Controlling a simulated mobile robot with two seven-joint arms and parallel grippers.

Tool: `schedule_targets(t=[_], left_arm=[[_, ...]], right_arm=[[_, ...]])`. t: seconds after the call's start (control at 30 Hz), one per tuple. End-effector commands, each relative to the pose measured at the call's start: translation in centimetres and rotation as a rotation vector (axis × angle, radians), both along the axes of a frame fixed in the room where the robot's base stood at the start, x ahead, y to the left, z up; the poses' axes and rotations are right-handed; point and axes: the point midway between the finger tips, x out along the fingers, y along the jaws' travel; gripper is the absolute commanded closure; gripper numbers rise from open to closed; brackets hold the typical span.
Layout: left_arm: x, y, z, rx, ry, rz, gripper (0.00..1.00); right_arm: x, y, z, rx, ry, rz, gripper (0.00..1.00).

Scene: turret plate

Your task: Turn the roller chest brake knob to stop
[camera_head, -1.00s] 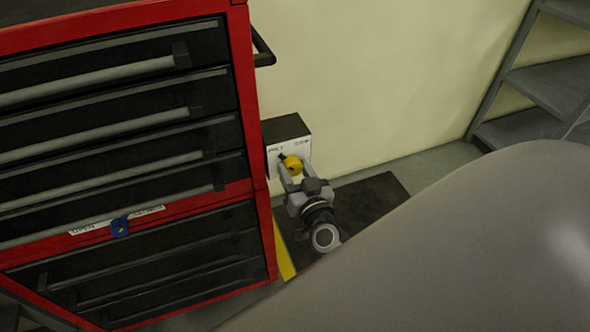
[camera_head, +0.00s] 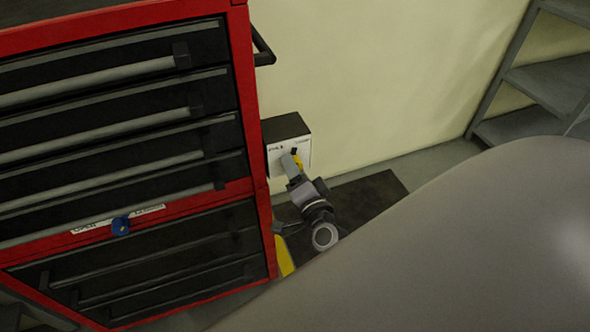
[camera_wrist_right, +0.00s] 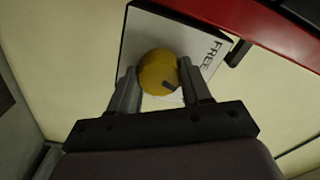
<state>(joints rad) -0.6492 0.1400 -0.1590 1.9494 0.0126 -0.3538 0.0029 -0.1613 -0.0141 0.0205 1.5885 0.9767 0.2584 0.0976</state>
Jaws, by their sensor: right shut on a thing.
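The yellow brake knob (camera_wrist_right: 158,72) sits on the white face of a small box (camera_head: 288,138) fixed beside the red roller chest (camera_head: 252,110). In the right wrist view its dark pointer mark shows low on the knob, and the label FREE is readable on the plate. My right gripper (camera_head: 293,160) is shut on the knob, with one finger on each side of it. In the head view the gripper hides most of the knob, and the plate's labels are too small to read. My left gripper is not in view.
The chest has several black drawers with grey handles and a blue knob (camera_head: 120,226) between two labels. A black side handle (camera_head: 263,48) sticks out above the box. A dark mat (camera_head: 375,195) lies on the floor. Grey shelves (camera_head: 545,85) stand at the right.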

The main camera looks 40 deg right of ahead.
Motion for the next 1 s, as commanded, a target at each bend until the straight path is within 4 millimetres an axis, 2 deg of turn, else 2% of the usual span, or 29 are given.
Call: schedule_targets(t=[0.2, 0.5, 1.0], left_arm=[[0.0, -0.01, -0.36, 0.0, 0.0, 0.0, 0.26], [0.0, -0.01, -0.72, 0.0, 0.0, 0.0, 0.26], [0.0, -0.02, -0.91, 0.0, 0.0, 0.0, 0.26]], right_arm=[[-0.03, 0.03, -0.13, 0.193, -0.045, 0.001, 0.82], [-0.04, 0.03, -0.13, 0.391, -0.092, 0.0, 0.82], [-0.04, 0.03, -0.08, 0.505, -0.119, 0.0, 0.82]])
